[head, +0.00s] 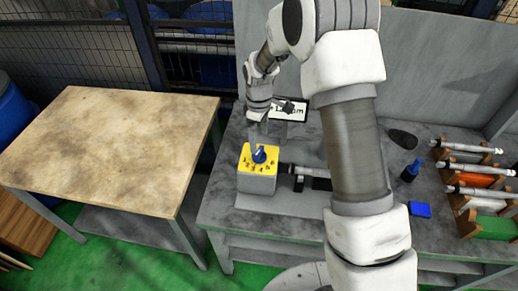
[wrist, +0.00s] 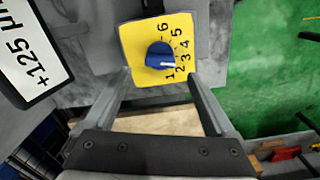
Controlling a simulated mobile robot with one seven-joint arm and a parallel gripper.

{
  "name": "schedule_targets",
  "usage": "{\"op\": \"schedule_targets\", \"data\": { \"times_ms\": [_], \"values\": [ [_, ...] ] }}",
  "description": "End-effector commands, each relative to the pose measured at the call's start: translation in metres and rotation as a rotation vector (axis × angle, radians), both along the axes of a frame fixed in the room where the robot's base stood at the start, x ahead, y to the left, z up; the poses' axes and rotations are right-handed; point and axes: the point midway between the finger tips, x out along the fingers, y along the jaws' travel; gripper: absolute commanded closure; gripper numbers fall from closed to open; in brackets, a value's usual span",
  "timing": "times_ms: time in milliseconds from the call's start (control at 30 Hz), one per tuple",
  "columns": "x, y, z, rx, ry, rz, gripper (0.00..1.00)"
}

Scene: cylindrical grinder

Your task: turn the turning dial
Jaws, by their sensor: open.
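The turning dial (head: 259,155) is a blue knob on a yellow numbered plate on top of a grey box, on the grey bench. In the wrist view the dial (wrist: 160,55) shows a white pointer line near the low numbers, about 2; the plate (wrist: 135,35) carries numbers 1 to 6. My gripper (wrist: 158,78) is open, its two fingers spread to either side of the lower part of the plate. The dial lies just beyond the fingertips and is not gripped. In the head view my gripper (head: 258,140) is just above the box, partly hard to make out.
A display (head: 290,111) stands behind the box, close to my wrist. A grinder shaft assembly (head: 305,173) lies to the right of the box. A blue bottle (head: 411,170) and a rack of several cylinders (head: 480,190) are further right. A wooden-topped table (head: 110,145) is at left, bare.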

Motion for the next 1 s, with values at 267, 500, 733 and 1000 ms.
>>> {"op": "schedule_targets", "data": {
  "times_ms": [267, 500, 733, 1000],
  "values": [
    [-0.001, 0.0, -0.05, -0.001, 0.003, 0.001, 0.1],
    [0.0, 0.0, -0.067, 0.0, -0.001, 0.0, 0.1],
    [0.0, 0.0, -0.068, 0.0, -0.001, 0.0, 0.1],
    [0.0, 0.0, -0.068, 0.0, -0.001, 0.0, 0.48]
  ]
}}
